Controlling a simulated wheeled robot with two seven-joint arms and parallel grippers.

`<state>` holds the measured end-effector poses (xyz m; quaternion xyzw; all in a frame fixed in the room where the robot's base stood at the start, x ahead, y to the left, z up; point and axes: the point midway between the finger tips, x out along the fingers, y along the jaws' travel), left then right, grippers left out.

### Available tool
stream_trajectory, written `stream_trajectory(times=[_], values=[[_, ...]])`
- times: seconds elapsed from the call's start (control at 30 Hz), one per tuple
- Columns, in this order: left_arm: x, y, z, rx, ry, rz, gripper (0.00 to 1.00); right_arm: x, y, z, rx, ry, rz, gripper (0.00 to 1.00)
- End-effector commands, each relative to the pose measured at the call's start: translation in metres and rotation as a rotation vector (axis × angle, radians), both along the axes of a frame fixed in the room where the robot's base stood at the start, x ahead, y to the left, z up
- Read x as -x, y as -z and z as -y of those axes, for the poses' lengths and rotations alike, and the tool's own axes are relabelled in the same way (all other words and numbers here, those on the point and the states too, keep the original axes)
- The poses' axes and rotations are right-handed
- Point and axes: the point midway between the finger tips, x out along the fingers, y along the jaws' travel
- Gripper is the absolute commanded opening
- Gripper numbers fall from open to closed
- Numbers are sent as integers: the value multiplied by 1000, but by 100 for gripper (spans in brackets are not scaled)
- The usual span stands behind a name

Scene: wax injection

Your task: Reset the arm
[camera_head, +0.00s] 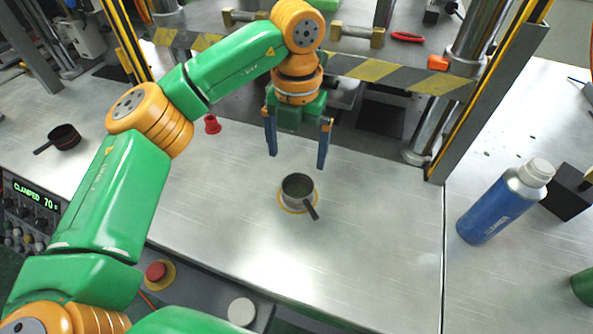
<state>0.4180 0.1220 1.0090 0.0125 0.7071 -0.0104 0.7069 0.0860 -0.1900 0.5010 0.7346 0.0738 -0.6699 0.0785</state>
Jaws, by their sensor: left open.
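My left arm, green with orange joints, comes in from the left and reaches over the metal table (350,250). My left gripper (297,158) hangs down at its end with two blue fingers spread wide apart. It is open and nothing is between the fingers. Below and just in front of it, a small dark pot (298,186) with a handle toward the lower right stands on an orange ring (284,203) on the table. The pot is apart from the fingers. My right gripper does not show.
A blue cleaner bottle (490,208) stands tilted in view at the right, beside a black block (568,190). A second small pot (64,137) sits at the left. A press frame with a striped bar (400,78) stands behind. A red button (156,271) is at the front.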

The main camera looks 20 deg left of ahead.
Motion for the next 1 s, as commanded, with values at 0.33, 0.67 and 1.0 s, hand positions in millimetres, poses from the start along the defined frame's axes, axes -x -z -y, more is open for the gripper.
stream_trajectory(times=[0.33,0.67,1.0], values=[[0,-6,0,0,1,0,100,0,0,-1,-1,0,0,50],[0,-47,0,0,1,0,100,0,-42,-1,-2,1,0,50],[0,-96,0,0,1,0,100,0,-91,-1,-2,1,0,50]])
